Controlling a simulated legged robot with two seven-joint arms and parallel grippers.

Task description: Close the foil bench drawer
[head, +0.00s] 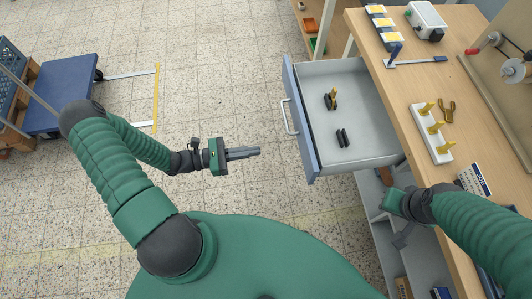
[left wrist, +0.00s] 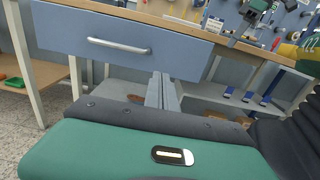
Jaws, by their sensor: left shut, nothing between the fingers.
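The foil bench drawer (head: 352,82) is pulled well out from the wooden bench, with its open grey inside showing in the head view. Its blue front (head: 301,125) carries a pale bar handle (head: 289,117) facing left. In the left wrist view the drawer front (left wrist: 185,52) and handle (left wrist: 118,46) show ahead. My left gripper (head: 258,151) is shut and empty, a short gap left of the drawer front and lower in the picture than the handle. Its fingers also show in the left wrist view (left wrist: 163,88). My right gripper (head: 402,239) is beside the bench edge below the drawer; its fingers are unclear.
Small dark tools (head: 342,138) lie inside the drawer. The bench top (head: 397,91) holds a white block with yellow pegs (head: 431,132), a blue-handled tool (head: 415,62) and a grey box (head: 427,19). A blue cart (head: 65,95) stands far left. The tiled floor between is clear.

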